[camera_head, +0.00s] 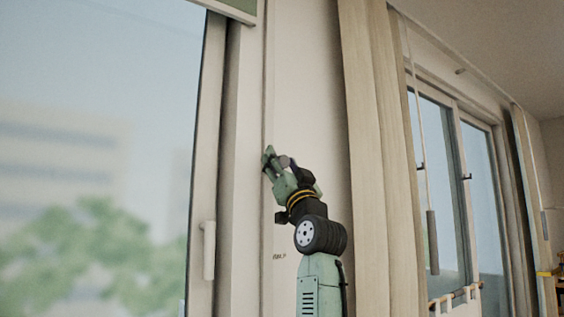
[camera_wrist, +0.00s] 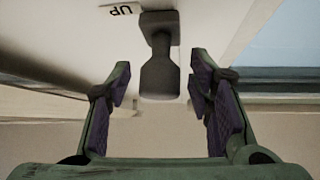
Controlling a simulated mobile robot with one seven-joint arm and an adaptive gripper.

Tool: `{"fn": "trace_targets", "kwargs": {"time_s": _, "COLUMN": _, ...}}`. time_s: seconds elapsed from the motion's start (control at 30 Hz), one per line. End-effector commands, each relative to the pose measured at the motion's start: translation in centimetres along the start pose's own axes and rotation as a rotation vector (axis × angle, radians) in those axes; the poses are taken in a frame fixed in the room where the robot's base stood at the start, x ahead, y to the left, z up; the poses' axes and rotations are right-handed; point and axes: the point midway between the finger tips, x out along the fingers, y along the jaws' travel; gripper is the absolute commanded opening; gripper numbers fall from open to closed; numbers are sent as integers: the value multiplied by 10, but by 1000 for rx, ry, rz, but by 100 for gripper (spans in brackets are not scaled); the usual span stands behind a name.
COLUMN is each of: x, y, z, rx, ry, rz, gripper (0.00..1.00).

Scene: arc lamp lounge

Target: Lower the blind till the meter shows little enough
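My gripper (camera_head: 273,160) is raised against the pale wall strip beside the large window (camera_head: 90,130). In the wrist view my gripper (camera_wrist: 160,88) is open, its purple-padded fingers on either side of a dark grey lever (camera_wrist: 159,70). The lever hangs from a dark mount on a white surface, and a gap shows between it and each finger. An upside-down label "UP" (camera_wrist: 122,9) is beside the mount. A green panel in a white frame (camera_head: 240,5) is cut off at the top; I cannot tell what it is. No meter reading is visible.
A beige curtain (camera_head: 365,150) hangs right of my arm. Beyond it are a cord with a grey weight (camera_head: 432,242) and a second window (camera_head: 440,150). A white handle (camera_head: 209,250) projects from the large window's frame. Small unreadable print (camera_head: 279,256) is on the wall.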

Motion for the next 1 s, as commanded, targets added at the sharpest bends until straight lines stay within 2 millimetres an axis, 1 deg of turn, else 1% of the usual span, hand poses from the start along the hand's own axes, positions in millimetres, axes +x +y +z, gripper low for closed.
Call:
{"fn": "trace_targets", "kwargs": {"time_s": 0.03, "x": 0, "y": 0, "z": 0, "rx": 0, "ry": 0, "rz": 0, "gripper": 44}}
{"fn": "trace_targets", "kwargs": {"time_s": 0.07, "x": 0, "y": 0, "z": 0, "rx": 0, "ry": 0, "rz": 0, "gripper": 42}}
{"fn": "trace_targets", "kwargs": {"time_s": 0.7, "x": 0, "y": 0, "z": 0, "rx": 0, "ry": 0, "rz": 1, "gripper": 0}}
{"fn": "trace_targets", "kwargs": {"time_s": 1.0, "x": 0, "y": 0, "z": 0, "rx": 0, "ry": 0, "rz": 1, "gripper": 0}}
